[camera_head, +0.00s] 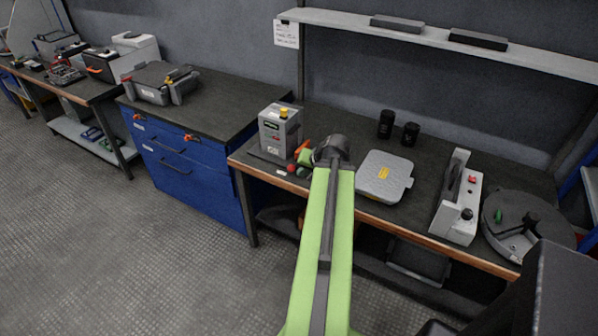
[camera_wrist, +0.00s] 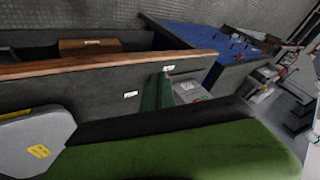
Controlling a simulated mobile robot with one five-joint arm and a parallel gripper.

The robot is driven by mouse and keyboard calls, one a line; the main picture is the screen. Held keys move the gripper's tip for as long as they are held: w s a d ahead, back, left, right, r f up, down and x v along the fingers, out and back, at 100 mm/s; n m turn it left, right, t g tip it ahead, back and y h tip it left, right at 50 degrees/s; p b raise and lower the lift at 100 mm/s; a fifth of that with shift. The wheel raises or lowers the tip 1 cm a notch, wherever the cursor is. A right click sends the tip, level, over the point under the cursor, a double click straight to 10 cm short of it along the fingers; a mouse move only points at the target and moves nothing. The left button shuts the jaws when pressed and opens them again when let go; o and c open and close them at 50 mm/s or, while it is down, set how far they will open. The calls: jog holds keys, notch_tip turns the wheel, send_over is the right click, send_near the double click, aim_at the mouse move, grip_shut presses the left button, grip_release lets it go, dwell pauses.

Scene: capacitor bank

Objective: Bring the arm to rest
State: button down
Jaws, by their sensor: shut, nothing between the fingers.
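My arm's light green link (camera_head: 318,255) reaches from the bottom of the head view to a dark joint (camera_head: 332,150) over the workbench (camera_head: 345,128). Beyond that joint the arm folds and is mostly hidden; a small green and red part shows just left of it. In the wrist view, my gripper (camera_wrist: 158,92) shows as two narrow dark green fingers, shut and empty, above the bench. A large green part of my arm fills the bottom of that view. The grey capacitor-like box (camera_head: 280,130) with a yellow top stands close left of the joint.
A flat grey case (camera_head: 384,177) lies right of the arm, also in the wrist view (camera_wrist: 35,140). Two black cylinders (camera_head: 386,123), a white device (camera_head: 457,205) and a round dark fixture (camera_head: 515,225) stand farther along. A shelf (camera_head: 440,38) runs above. Floor at left is clear.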

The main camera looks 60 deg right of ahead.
jog(key=shift+s+d, duration=0.15)
jog(key=shift+d, duration=0.1)
jog(key=w+a+r+n+y+p, duration=0.1)
jog(key=w+a+n+y, duration=0.15)
jog(key=w+a, duration=0.95)
jog(key=w+a+n+y+p, duration=0.1)
jog(key=w+a+n, duration=0.3)
jog(key=w+a, duration=0.8)
jog(key=a+n+g+y, duration=0.1)
jog(key=a+n+g, duration=0.15)
jog(key=a, duration=1.35)
jog(key=s+a+f+n+g+p, duration=0.1)
jog(key=s+a+n+g+p, duration=0.2)
jog(key=a, duration=1.2)
jog(key=shift+s+d+f+n+g+h+b, duration=0.2)
jog(key=shift+s+d+g+h, duration=0.15)
jog(key=shift+s, duration=0.45)
jog(key=shift+s+d+f+n+g+h+b, duration=0.15)
jog(key=shift+s+d+h+b, duration=0.2)
jog(key=shift+s, duration=0.5)
jog(key=shift+s+d+f+n+g+h+b, duration=0.1)
jog(key=shift+s+d+f+g+h, duration=0.15)
jog(key=shift+s+h, duration=0.4)
jog(key=shift+s, duration=0.15)
